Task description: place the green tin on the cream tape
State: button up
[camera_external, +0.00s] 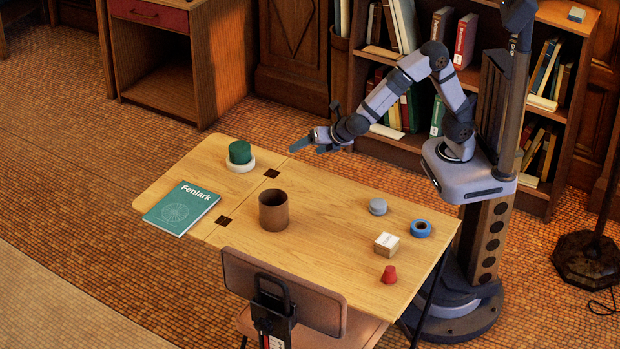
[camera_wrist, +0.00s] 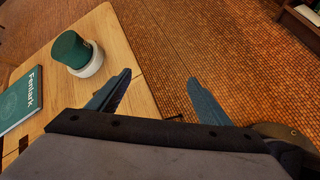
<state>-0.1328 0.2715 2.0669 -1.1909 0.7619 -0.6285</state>
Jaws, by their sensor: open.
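The green tin (camera_external: 240,152) stands upright on top of the cream tape (camera_external: 240,166) at the far left part of the table. In the wrist view the green tin (camera_wrist: 71,50) also rests on the cream tape (camera_wrist: 90,66), and looks slightly off its centre. My gripper (camera_external: 306,148) is open and empty, apart from both, to their right and near the table's back edge. In the wrist view my gripper (camera_wrist: 159,83) shows its two fingers spread, with only floor and the table edge between them.
A teal book (camera_external: 182,208) lies at the table's left front. A brown cup (camera_external: 273,211) stands mid-table. A grey disc (camera_external: 378,206), blue tape (camera_external: 421,229), white-topped block (camera_external: 387,243) and red piece (camera_external: 389,274) lie to the right. A chair (camera_external: 285,290) stands in front.

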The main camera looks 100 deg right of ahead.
jog(key=s+a+f+m+g+y, duration=0.2)
jog(key=s+a+m, duration=0.1)
jog(key=s+m, duration=0.3)
jog(key=s+a+f+m+g+y, duration=0.1)
jog(key=s+a+f+m+y, duration=0.2)
jog(key=s+m, duration=0.3)
jog(key=s+a+f+m+g+y, duration=0.2)
jog(key=s+a+m, duration=0.2)
jog(key=s+m, duration=0.3)
jog(key=s, duration=0.5)
jog(key=shift+f+g+y, duration=0.3)
notch_tip(320, 180, up, 27)
jog(key=p, duration=2.6)
jog(key=shift+p, duration=0.4)
